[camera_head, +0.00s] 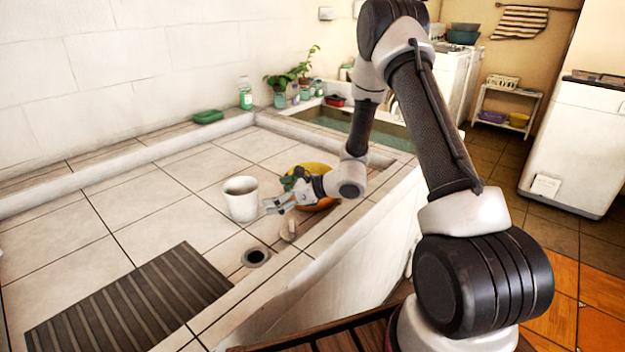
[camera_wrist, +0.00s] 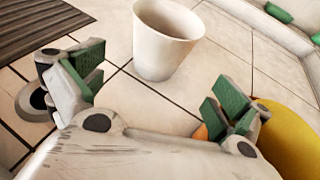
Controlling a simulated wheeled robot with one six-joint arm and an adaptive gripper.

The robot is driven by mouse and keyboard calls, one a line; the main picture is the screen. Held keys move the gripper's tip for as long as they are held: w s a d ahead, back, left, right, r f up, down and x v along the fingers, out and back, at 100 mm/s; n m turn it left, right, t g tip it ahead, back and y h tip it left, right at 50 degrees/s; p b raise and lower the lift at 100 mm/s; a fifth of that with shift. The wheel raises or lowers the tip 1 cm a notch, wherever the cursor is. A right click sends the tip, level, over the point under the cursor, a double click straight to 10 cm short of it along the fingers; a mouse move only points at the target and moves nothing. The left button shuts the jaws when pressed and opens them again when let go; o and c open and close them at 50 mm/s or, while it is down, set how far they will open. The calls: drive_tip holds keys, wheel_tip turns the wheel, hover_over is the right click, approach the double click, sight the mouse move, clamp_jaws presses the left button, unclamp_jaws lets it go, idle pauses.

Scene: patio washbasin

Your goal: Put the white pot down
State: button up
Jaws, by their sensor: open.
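The white pot (camera_head: 241,200) stands upright on the tiled washbasin counter (camera_head: 150,205). It also shows in the wrist view (camera_wrist: 163,45), upright on the tiles and just beyond the fingers. My gripper (camera_head: 272,204) is to the right of the pot in the head view, low over the counter. In the wrist view my gripper (camera_wrist: 158,92) has its green-padded fingers spread wide, with bare tile between them. The pot is not between the pads, and a gap shows between it and the fingers.
A yellow-orange bowl (camera_head: 318,168) lies right behind my gripper. A drain hole (camera_head: 256,257) and a small pale object (camera_head: 288,230) are near the front edge. A dark ribbed mat (camera_head: 130,305) lies front left. A green sponge (camera_head: 208,116) sits on the back ledge. Tiles left of the pot are clear.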

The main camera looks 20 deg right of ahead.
drive_tip(key=s+d+r+n+g+h, duration=0.1)
drive_tip(key=s+r+n+g, duration=0.2)
drive_tip(key=s+r+n, duration=0.55)
drive_tip(key=s+d+r+n+g, duration=0.25)
drive_tip(key=s+r+n, duration=0.35)
drive_tip(key=s+r, duration=0.45)
drive_tip(key=s+d+r+n+t+h, duration=0.1)
drive_tip(key=s+d+r+n+h, duration=0.3)
drive_tip(key=s+d, duration=0.4)
drive_tip(key=s+d+r+n+t+h, duration=0.1)
drive_tip(key=s+d+r+n+h, duration=0.3)
drive_tip(key=s+d, duration=0.4)
drive_tip(key=d+n+h, duration=0.1)
drive_tip(key=d+n, duration=0.1)
drive_tip(key=shift+s+d+r+n+h, duration=0.15)
drive_tip(key=shift+d+r+n+h, duration=0.1)
drive_tip(key=shift+n+h, duration=0.15)
